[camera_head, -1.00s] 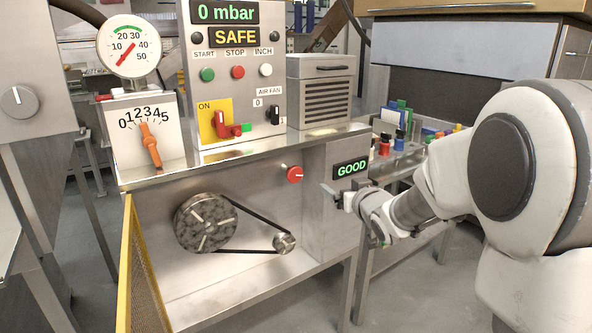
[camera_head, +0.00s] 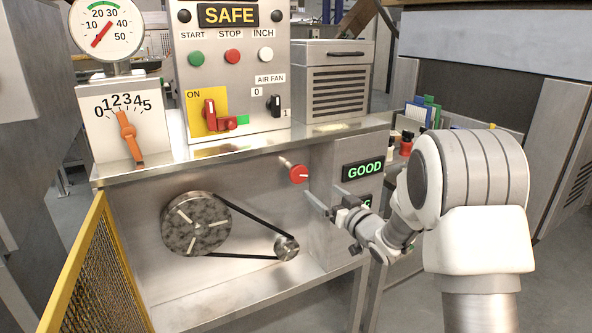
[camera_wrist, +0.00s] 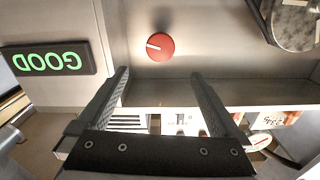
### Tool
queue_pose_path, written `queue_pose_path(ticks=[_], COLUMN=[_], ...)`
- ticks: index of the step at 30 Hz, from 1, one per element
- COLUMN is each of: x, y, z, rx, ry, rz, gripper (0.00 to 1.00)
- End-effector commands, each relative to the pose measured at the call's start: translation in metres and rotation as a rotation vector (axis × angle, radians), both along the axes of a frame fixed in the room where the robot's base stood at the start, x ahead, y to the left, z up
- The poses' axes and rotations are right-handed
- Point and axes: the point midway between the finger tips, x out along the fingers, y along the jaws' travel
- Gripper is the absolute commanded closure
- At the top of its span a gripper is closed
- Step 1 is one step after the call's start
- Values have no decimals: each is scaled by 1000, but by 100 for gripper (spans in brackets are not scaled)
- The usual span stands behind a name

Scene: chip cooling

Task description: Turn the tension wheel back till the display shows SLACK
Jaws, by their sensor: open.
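The tension wheel appears to be the small red knob (camera_head: 299,174) with a white mark, on the machine's metal front; no label for it is legible. It also shows in the wrist view (camera_wrist: 160,47). The display (camera_head: 363,169) right of it reads GOOD in green; it shows upside down in the wrist view (camera_wrist: 46,62). My gripper (camera_head: 322,192) is open and empty, just below and right of the knob. In the wrist view the knob lies beyond the gap between my fingertips (camera_wrist: 160,73), and no contact shows.
A drive belt (camera_head: 250,222) joins a large mottled pulley (camera_head: 196,224) to a small one (camera_head: 286,248), below left of the knob. A metal ledge (camera_head: 150,170) runs above. A yellow mesh guard (camera_head: 88,270) stands at the left. A second display below GOOD is mostly hidden by my gripper.

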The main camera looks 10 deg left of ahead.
Motion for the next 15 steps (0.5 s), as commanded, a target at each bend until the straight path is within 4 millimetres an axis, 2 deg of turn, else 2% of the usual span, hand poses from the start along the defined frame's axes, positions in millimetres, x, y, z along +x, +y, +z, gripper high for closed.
queue_pose_path(ticks=[15], x=[69], y=[47], z=[-1], rx=[-2], ry=[-1], rz=[0], gripper=[0])
